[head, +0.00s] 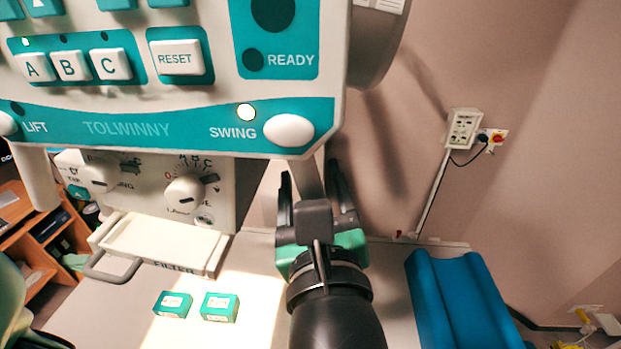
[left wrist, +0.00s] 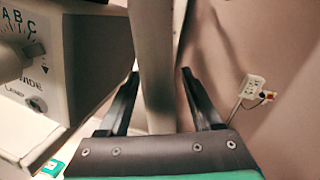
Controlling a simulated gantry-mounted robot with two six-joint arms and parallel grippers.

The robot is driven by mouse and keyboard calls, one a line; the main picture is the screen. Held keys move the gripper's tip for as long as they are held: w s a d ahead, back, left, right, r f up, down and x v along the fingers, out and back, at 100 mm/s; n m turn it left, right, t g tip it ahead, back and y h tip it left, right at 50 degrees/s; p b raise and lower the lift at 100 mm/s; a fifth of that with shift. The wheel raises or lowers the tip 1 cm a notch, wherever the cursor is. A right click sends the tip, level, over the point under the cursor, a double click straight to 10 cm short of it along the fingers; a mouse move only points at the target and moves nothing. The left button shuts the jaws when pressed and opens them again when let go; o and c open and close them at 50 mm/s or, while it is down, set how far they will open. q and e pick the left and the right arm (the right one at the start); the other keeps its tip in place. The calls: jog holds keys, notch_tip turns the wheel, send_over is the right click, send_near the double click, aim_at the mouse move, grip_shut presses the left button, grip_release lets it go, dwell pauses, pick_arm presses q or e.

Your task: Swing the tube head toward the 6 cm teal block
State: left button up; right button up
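The white and teal tube head (head: 180,92) fills the upper left of the head view, with a lit lamp (head: 246,112) beside its SWING button (head: 289,130). A grey bar (head: 308,180) hangs below its right end and also shows in the left wrist view (left wrist: 155,60). My left gripper (head: 312,180) has its dark fingers apart on either side of this bar. The left wrist view shows gaps beside the bar, so the gripper looks open. Two small teal blocks, one left (head: 173,304) and one right (head: 220,307), lie on the table; their labels are too small to read. My right gripper is out of view.
A filter tray (head: 160,242) with a grey handle juts out below the knobs. A blue curved cushion (head: 455,300) lies on the right of the pale table (head: 250,270). Wooden shelves (head: 40,235) stand at the left. A socket box (head: 462,128) is on the wall.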

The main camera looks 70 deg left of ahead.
pick_arm(q)
jog(key=b+v, duration=0.1)
jog(key=v, duration=1)
jog(key=shift+d, duration=0.3)
jog(key=shift+s, duration=0.1)
